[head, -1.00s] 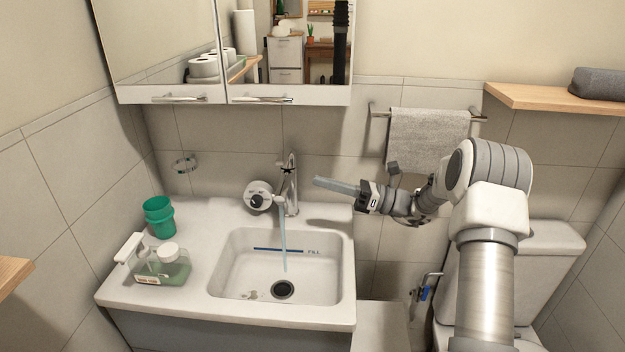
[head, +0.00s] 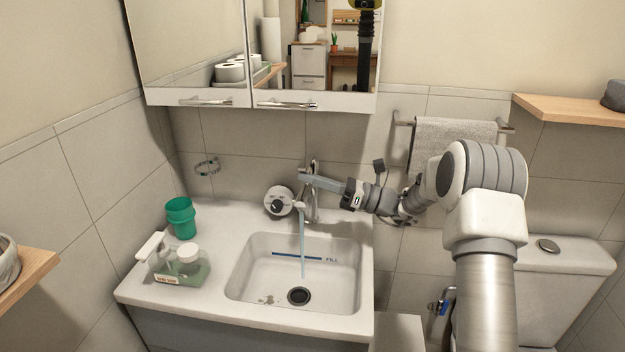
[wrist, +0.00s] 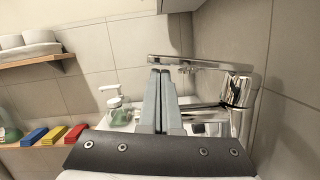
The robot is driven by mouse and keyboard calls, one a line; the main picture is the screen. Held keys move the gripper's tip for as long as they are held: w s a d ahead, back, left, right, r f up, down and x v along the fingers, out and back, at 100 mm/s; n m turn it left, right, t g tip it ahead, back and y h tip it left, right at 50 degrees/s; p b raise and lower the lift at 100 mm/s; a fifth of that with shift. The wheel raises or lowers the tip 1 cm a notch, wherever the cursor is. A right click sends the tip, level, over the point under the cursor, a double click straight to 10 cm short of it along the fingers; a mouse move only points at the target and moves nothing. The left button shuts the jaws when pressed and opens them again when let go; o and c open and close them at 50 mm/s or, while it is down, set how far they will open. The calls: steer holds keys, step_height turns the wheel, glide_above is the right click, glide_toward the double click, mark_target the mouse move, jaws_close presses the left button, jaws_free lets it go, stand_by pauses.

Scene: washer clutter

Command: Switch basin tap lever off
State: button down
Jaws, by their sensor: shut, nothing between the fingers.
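The chrome basin tap (head: 311,205) stands at the back edge of the white basin (head: 240,290), and a stream of water (head: 303,250) falls from it into the bowl. In the wrist view the tap's body (wrist: 236,92) is at the right, with its lever (wrist: 190,61) reaching left across the top. My gripper (head: 302,177) is shut and empty, its long fingers pointing left at the height of the tap's top. In the wrist view the fingertips (wrist: 160,72) are just below the lever's free end. I cannot tell whether they touch it.
A round white dial (head: 279,202) sits left of the tap. A green cup (head: 181,218) and a soap dispenser (head: 180,266) stand on the left of the counter. The mirror cabinet (head: 205,98) hangs above. A grey towel (head: 450,130) hangs at the right.

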steer(key=r+m+p, duration=0.1)
steer(key=m+p, duration=0.1)
steer(key=p, duration=0.2)
steer(key=w+r+m+t+p, duration=0.1)
steer(key=r+m+p, duration=0.1)
steer(key=p, duration=0.1)
steer(key=shift+w+d+h+p, duration=0.15)
steer(key=shift+w+h+p, duration=0.05)
steer(key=shift+h+p, duration=0.2)
steer(key=v, duration=1.7)
steer(key=shift+f+b, duration=0.25)
steer(key=shift+b, duration=0.05)
steer(key=shift+s+d, duration=0.1)
steer(key=shift+s, duration=0.05)
